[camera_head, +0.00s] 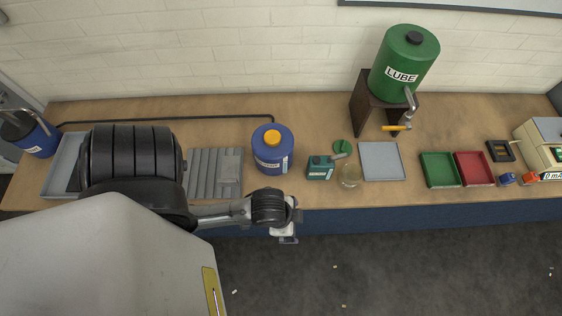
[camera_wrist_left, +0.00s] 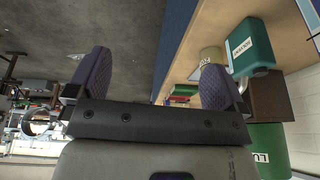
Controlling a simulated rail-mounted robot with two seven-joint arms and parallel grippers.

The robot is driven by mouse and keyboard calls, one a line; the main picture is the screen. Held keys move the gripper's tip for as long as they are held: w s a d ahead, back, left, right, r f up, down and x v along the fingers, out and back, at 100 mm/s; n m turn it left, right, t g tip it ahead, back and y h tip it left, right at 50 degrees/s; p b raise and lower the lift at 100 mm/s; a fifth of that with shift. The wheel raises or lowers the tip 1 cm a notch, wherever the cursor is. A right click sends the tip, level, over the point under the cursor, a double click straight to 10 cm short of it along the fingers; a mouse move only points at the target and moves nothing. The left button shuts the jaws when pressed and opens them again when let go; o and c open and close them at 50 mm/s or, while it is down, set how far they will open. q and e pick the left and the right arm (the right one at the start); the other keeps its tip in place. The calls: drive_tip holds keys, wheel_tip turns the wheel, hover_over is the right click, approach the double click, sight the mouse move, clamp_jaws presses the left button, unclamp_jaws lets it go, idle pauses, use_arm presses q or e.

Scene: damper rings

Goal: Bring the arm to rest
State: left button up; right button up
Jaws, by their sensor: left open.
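My left arm comes in from the left in the head view. Its gripper (camera_head: 290,232) hangs just in front of the bench's front edge, below the blue container with the yellow cap (camera_head: 272,150). In the left wrist view the two purple-grey fingers of the gripper (camera_wrist_left: 155,78) stand wide apart with nothing between them. The gripper touches nothing that I can see. My right gripper does not show in either view.
The wooden bench (camera_head: 320,110) holds a green LUBE tank (camera_head: 405,60), a small teal can (camera_head: 320,168), a glass jar (camera_head: 351,175), a grey tray (camera_head: 382,161), a green tray (camera_head: 440,169) and a red tray (camera_head: 474,168). The floor (camera_head: 420,265) in front is clear apart from small scraps.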

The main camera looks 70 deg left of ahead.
use_arm(q)
drive_tip(key=shift+s+a+r+n+y+p, duration=0.15)
drive_tip(key=shift+s+a+r+n+p, duration=0.1)
drive_tip(key=shift+s+a+n, duration=0.3)
drive_tip(key=shift+s+a+r+n+y+p, duration=0.15)
drive_tip(key=shift+s+a+r+n, duration=0.1)
drive_tip(key=shift+s+a+n, duration=0.25)
drive_tip(key=shift+o, duration=0.2)
wheel_tip(320, 180, up, 12)
drive_tip(key=p, duration=1.2)
drive_tip(key=shift+d, duration=0.1)
drive_tip(key=shift+f, duration=0.1)
